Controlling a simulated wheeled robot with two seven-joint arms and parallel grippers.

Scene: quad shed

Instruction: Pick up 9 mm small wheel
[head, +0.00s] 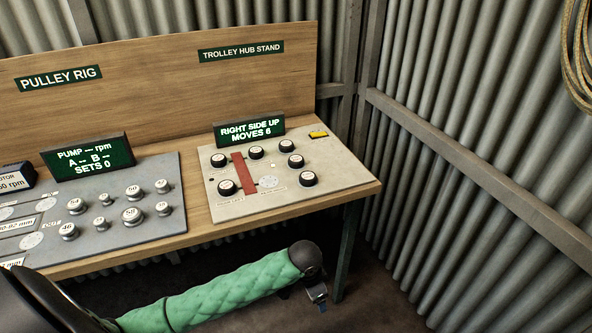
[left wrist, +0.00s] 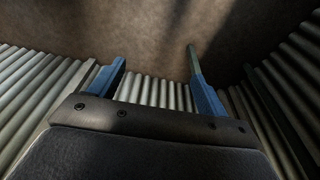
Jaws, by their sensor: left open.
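Several black wheels with pale, marked tops stand on the light grey board (head: 338,174) of the trolley hub stand in the head view. They include a back-middle wheel (head: 256,153), a back-right wheel (head: 287,146), a right wheel (head: 296,161), a front-right wheel (head: 308,179), a front-left wheel (head: 227,187) and a back-left wheel (head: 218,160). Their marks are too small to read, so I cannot tell which is the 9 mm small wheel. My left gripper (left wrist: 156,54) is open and empty, its blue fingers apart. In the head view it hangs low in front of the bench, away from the wheels. My right gripper is out of view.
A red strip (head: 244,174) crosses the board, and a yellow block (head: 318,134) lies at its back right. A sign reads "RIGHT SIDE UP MOVES 6" (head: 249,130). The pulley rig plate (head: 100,209) with several metal pulleys is at left. A corrugated wall (head: 450,130) closes the right side.

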